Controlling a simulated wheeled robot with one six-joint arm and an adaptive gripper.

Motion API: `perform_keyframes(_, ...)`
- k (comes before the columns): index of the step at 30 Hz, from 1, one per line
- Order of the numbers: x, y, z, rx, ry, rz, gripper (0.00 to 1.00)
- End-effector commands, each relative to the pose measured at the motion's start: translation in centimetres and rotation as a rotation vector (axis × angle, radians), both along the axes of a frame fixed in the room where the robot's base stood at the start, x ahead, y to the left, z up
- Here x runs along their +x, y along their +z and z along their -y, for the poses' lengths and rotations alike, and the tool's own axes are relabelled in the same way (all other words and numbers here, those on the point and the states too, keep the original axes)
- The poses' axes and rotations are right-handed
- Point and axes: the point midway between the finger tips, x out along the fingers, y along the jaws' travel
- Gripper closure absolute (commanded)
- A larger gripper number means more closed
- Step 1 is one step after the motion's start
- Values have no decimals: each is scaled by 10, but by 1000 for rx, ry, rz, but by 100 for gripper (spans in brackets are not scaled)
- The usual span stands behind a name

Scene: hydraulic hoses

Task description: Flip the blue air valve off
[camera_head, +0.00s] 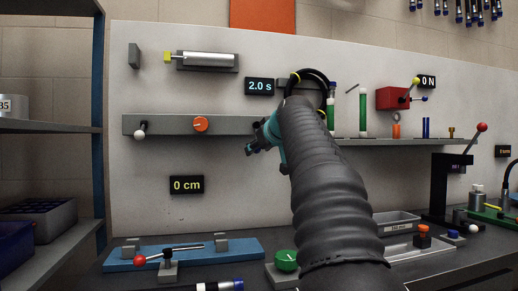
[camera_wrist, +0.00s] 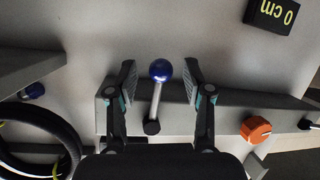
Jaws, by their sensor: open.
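The blue air valve is a lever with a blue ball (camera_wrist: 161,69) on a metal stem (camera_wrist: 156,100), set on a dark pivot on the grey rail. In the wrist view the stem stands nearly straight up, leaning slightly right. My gripper (camera_wrist: 161,80) is open, with one finger on each side of the ball and visible gaps to both. In the head view my gripper (camera_head: 259,139) is at the right part of the grey rail (camera_head: 168,125). My gripper and arm hide the blue valve there.
An orange knob (camera_head: 200,124) and a white-ball lever (camera_head: 140,132) sit left on the rail. The orange knob also shows in the wrist view (camera_wrist: 256,130). A "0 cm" display (camera_head: 187,185) is below. A black hose (camera_wrist: 60,125) loops at the wrist view's lower left.

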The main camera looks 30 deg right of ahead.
Motion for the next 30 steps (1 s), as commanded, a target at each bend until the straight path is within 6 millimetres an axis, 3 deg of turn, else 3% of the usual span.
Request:
perform_keyframes(8, -17, 7, -2, 1, -1, 2, 49)
perform_keyframes(21, -93, 35, -10, -1, -1, 2, 49)
perform_keyframes(30, -112, 41, -13, 0, 0, 0, 49)
